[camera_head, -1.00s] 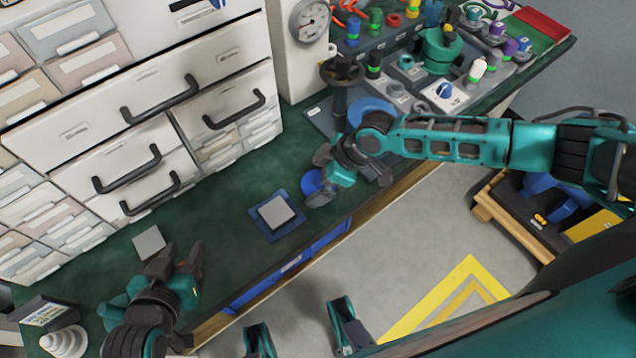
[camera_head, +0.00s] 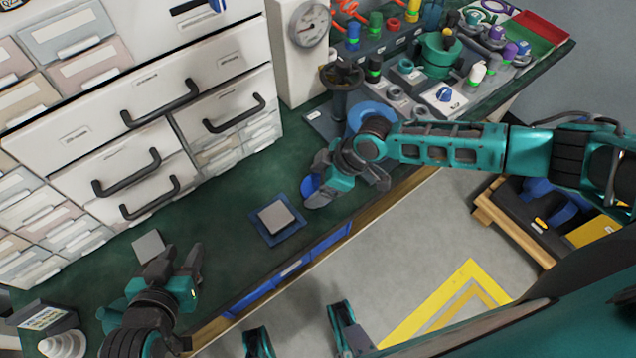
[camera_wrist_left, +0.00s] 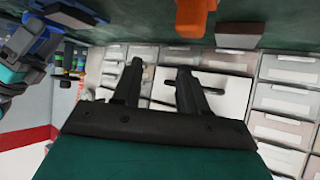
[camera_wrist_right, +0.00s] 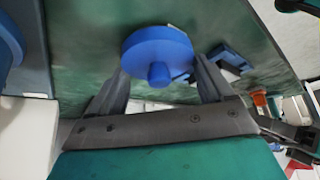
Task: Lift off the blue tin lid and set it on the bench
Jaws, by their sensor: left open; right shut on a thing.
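The blue tin lid (camera_wrist_right: 158,50) is a round disc with a knob facing the camera in the right wrist view. My right gripper (camera_wrist_right: 160,85) has a finger on either side of it and is shut on it. In the head view the lid (camera_head: 309,188) is partly hidden by my right gripper (camera_head: 326,186), over the front part of the green bench (camera_head: 225,230). I cannot make out the tin, nor whether the lid is clear of it. My left gripper (camera_head: 182,262) is open and empty over the bench at the lower left; its spread fingers (camera_wrist_left: 158,80) show in the left wrist view.
A grey block (camera_head: 276,216) on a blue pad and a grey plate (camera_head: 149,246) lie on the bench. Drawers (camera_head: 150,120) stand behind. A gauge machine (camera_head: 308,25) and a crowded parts area stand at the back right.

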